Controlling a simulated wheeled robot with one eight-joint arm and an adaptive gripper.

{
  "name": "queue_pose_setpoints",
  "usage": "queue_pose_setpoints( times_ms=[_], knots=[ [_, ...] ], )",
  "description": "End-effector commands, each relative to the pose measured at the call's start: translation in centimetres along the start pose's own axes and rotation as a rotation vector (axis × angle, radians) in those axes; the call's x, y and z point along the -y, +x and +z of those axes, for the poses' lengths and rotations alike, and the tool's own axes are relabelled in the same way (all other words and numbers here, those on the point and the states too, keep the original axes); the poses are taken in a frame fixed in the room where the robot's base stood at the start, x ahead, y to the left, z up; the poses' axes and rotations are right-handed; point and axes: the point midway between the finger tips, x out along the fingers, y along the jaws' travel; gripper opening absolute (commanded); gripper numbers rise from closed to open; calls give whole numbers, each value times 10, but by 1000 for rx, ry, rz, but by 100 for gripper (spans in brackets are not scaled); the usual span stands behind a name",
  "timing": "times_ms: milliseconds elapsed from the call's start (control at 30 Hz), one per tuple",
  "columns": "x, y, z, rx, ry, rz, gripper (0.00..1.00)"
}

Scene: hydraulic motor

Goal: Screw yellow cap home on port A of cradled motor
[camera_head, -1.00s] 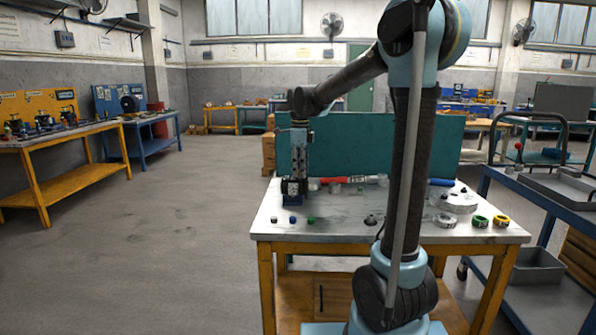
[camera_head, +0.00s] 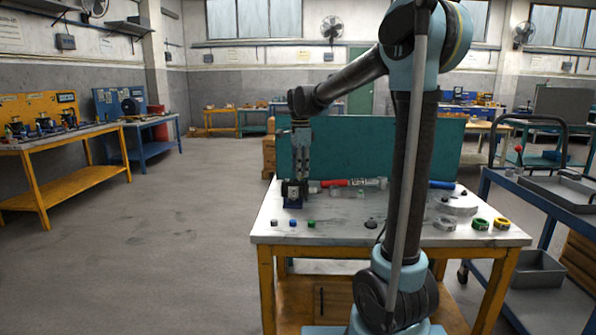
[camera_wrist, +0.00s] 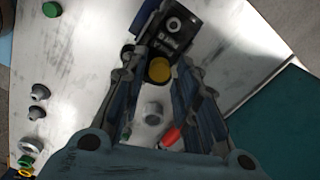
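The motor (camera_head: 294,190) is dark and sits in a blue cradle (camera_head: 292,203) at the table's back left. In the wrist view the black motor body (camera_wrist: 172,27) shows at the top, with part of the blue cradle (camera_wrist: 146,15) beside it. The yellow cap (camera_wrist: 158,70) is at the motor's near edge, between my fingertips. Whether it is seated on port A or how deep it is threaded cannot be told. My gripper (camera_wrist: 160,72) has its fingers spread on both sides of the cap, with visible gaps. In the head view my gripper (camera_head: 302,172) points down just above the motor.
A dark cap (camera_head: 273,223), a blue cap (camera_head: 292,222) and a green cap (camera_head: 311,223) stand at the table's front left. Grey, green (camera_head: 480,223) and yellow (camera_head: 502,223) rings lie front right. A green panel (camera_head: 345,150) closes the back.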

Motion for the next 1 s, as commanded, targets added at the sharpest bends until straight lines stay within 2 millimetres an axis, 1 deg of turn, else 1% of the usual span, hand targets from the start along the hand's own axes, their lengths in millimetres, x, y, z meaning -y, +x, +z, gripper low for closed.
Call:
queue_pose_setpoints(
  times_ms=[200, 300, 400, 933, 967, 1000],
  knots=[
    [0, 0, 0, 1, -221, 0, 28],
    [0, 0, 0, 2, -310, -1, 28],
    [0, 0, 0, 2, -364, -1, 28],
    [0, 0, 0, 2, -380, -1, 28],
    [0, 0, 0, 2, -380, -1, 26],
    [0, 0, 0, 2, -380, -1, 17]
  ],
)
